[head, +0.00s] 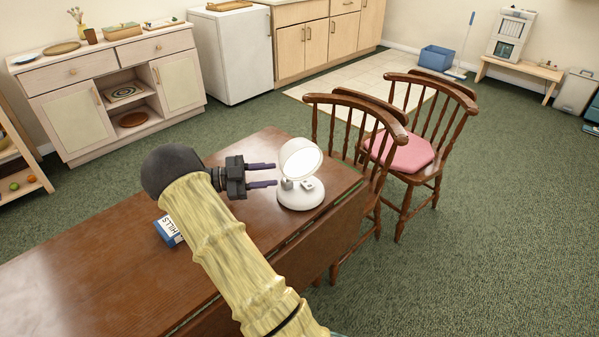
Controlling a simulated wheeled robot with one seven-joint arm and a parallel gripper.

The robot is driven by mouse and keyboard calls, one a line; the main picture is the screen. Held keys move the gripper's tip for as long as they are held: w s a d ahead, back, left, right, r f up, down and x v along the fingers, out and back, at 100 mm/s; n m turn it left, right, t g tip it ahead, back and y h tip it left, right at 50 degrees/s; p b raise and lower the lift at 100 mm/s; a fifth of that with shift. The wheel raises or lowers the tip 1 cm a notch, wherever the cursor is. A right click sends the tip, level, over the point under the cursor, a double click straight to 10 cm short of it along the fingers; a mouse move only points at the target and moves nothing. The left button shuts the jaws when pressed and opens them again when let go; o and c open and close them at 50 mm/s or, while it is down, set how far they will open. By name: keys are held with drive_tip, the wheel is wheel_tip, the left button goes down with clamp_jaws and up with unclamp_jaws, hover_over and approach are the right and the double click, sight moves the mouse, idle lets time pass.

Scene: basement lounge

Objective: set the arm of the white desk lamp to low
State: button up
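The white desk lamp (300,195) stands on the brown wooden table (90,265), near its right end. It has a round white base and a round head with a bright face, tilted up a little above the base. Its arm is mostly hidden behind or below the head. My gripper (276,174) is just left of the lamp, pointing right at it. Its two purple fingers are parted with a gap between them and nothing in it. The fingertips look close to the lamp head; I cannot tell whether they touch.
A blue box (168,231) lies on the table, partly behind my arm. Two wooden chairs stand at the table's right end, one with a pink cushion (400,152). A sideboard (115,90) and a white fridge (231,55) stand behind. Green carpet is open at the right.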

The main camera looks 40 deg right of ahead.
drive_tip(key=x, duration=0.9)
drive_tip(key=shift+d, duration=0.1)
clamp_jaws()
